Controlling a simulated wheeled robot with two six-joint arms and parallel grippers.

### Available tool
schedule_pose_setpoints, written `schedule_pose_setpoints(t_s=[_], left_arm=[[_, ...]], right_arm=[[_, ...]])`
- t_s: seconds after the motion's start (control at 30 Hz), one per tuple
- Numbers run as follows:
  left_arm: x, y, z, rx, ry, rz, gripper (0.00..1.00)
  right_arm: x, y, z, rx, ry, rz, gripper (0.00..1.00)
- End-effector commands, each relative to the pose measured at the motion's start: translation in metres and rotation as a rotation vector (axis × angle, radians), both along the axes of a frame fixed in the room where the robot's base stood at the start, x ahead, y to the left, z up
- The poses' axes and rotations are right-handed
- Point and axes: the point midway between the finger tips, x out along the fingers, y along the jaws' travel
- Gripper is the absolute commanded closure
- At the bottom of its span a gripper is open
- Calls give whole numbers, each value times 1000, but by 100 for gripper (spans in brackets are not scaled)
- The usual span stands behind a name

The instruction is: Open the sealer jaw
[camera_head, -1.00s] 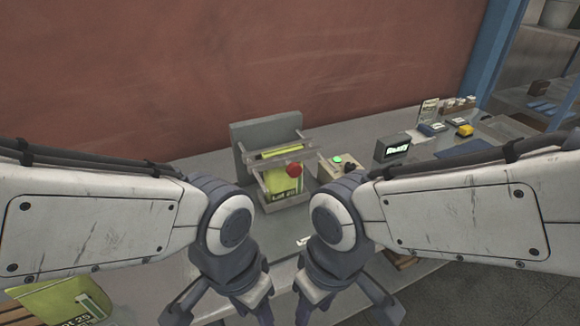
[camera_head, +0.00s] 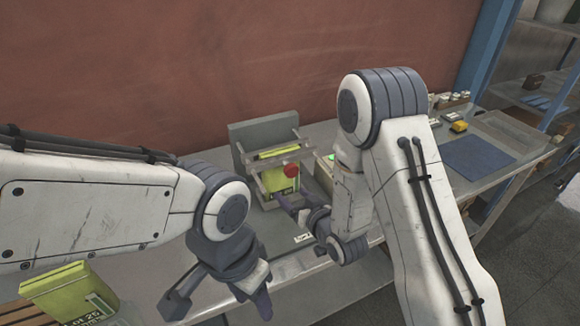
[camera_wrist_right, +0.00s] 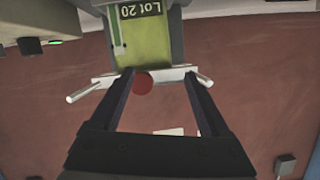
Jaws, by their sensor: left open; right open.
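The sealer (camera_head: 246,132) is a grey frame on the bench with a pale cross bar and a red knob (camera_head: 291,170) on its front. A green pouch (camera_head: 277,182) sits inside it. My right gripper (camera_head: 285,203) is open just in front of the sealer, below the knob in the head view. In the right wrist view its two fingers straddle the knob (camera_wrist_right: 141,83) and part of the pale bar (camera_wrist_right: 172,75); the knob is nearer the left finger. I cannot tell whether they touch. My left gripper (camera_head: 220,302) is open and empty at the lower front, apart from the sealer.
Another green pouch (camera_head: 68,293) marked Lot 25 lies at the lower left. A box with a green button (camera_head: 331,157) stands right of the sealer, partly hidden by my right arm. A blue mat (camera_head: 478,158) and a yellow item (camera_head: 458,126) lie farther right.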

Motion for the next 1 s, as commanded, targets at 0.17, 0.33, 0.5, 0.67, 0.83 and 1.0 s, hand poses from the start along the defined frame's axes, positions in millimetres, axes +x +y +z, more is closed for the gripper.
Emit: schedule_pose_setpoints(t_s=[0.17, 0.33, 0.5, 0.67, 0.83, 1.0], left_arm=[[0, 0, 8, 0, 0, 0, 50], [0, 0, 10, 0, 0, 0, 50], [0, 0, 17, 0, 0, -1, 50], [0, 0, 32, 0, 0, -3, 50], [0, 0, 46, 0, -1, -6, 50], [0, 0, 55, 0, -1, -7, 50]], right_arm=[[-1, -23, 4, 134, -133, -45, 20], [-4, -35, 10, 202, -205, -68, 20], [5, -32, 14, 212, -221, -68, 20], [30, -22, 16, 213, -221, -67, 20], [59, -10, 16, 212, -220, -68, 20], [80, -1, 14, 211, -219, -68, 20]])
